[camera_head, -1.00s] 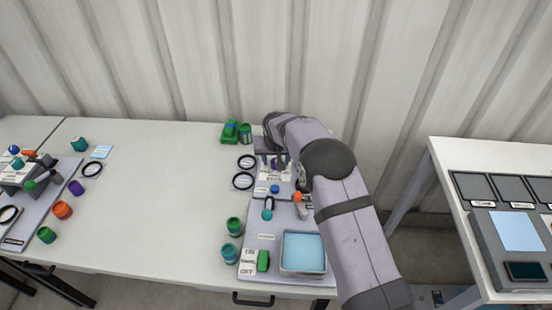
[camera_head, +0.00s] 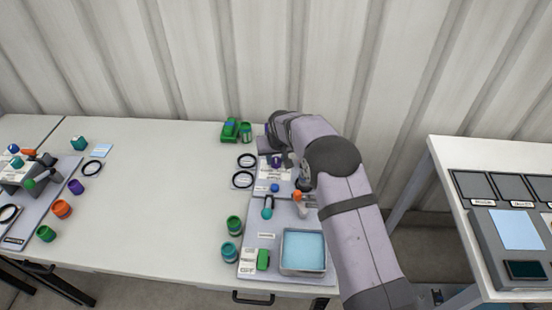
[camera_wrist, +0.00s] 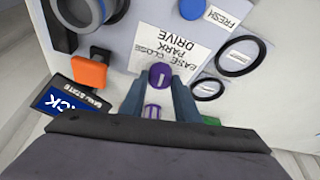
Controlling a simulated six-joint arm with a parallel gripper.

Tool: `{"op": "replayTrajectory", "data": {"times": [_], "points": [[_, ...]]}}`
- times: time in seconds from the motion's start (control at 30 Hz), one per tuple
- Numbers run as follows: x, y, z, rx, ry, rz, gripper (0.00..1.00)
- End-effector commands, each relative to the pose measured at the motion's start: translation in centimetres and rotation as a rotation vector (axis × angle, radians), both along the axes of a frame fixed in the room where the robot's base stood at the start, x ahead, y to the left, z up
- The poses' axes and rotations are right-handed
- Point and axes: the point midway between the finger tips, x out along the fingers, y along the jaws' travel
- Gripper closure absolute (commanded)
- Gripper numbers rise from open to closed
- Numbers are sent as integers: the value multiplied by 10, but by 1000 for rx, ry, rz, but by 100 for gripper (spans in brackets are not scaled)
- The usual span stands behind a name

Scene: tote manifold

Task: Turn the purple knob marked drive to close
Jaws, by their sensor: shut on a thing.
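The purple knob (camera_wrist: 160,75) stands on a pale panel and shows a white pointer line on its round top. It also shows in the head view (camera_head: 277,160), beside my wrist.
An orange block (camera_wrist: 90,72) and a blue-black sign (camera_wrist: 72,100) stand left of the fingers. Black rings (camera_wrist: 240,57) lie to the right, near a blue button (camera_wrist: 192,8). A blue-filled tray (camera_head: 281,268) and green jars (camera_head: 234,226) are nearer the front. The table's middle is clear.

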Motion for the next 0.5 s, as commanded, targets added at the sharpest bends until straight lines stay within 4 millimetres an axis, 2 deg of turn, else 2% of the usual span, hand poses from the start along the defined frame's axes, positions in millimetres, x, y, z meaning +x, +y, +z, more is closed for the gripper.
{"op": "replayTrajectory", "data": {"times": [0.5], "points": [[3,-3,-3,3,-4,439,94]]}}
